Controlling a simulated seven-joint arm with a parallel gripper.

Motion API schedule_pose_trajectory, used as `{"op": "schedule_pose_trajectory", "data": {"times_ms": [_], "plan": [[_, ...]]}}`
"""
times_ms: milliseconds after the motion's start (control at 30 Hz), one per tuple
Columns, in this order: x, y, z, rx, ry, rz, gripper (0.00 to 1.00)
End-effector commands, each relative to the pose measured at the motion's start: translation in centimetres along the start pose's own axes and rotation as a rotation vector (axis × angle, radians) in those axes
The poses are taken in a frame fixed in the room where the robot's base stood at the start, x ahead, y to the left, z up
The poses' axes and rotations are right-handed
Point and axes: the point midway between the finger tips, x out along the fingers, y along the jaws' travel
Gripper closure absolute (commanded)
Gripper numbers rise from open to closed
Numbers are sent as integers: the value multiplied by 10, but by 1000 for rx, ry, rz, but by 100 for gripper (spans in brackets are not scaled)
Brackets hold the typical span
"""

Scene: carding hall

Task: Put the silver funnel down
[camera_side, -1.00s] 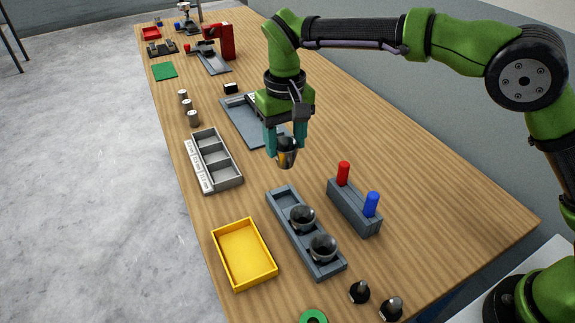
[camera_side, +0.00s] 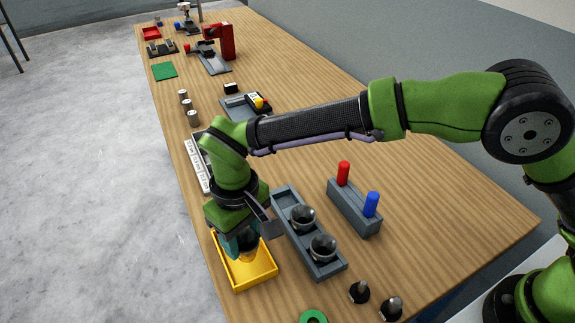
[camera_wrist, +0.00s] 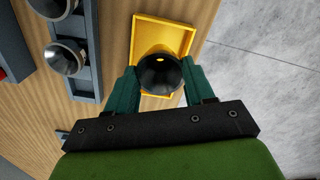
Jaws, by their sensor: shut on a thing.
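My gripper (camera_side: 241,247) is over the yellow tray (camera_side: 262,279) at the table's front left. Its two teal fingers are shut on the silver funnel (camera_wrist: 160,74), seen from above as a dark shiny round bowl in the wrist view. In the side view the funnel is mostly hidden by the fingers, with a little showing just below them. The funnel is over or inside the yellow tray, which also shows in the wrist view (camera_wrist: 180,27). I cannot tell whether it touches the tray floor.
Right of the tray, a grey rack (camera_side: 329,271) holds two similar funnels (camera_side: 302,217). A grey block (camera_side: 355,212) holds a red and a blue peg. Two dark pieces (camera_side: 359,291) and a green ring (camera_side: 313,317) lie near the front. A grey compartment box (camera_side: 199,167) is behind my gripper.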

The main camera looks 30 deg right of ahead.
Motion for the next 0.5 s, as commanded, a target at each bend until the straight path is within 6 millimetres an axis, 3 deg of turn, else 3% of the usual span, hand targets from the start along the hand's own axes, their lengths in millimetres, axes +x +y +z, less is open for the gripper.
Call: {"op": "schedule_pose_trajectory", "data": {"times_ms": [300,500], "plan": [[38,0,0,0,0,1,87],[47,0,-1,1,3,-1,87]]}}
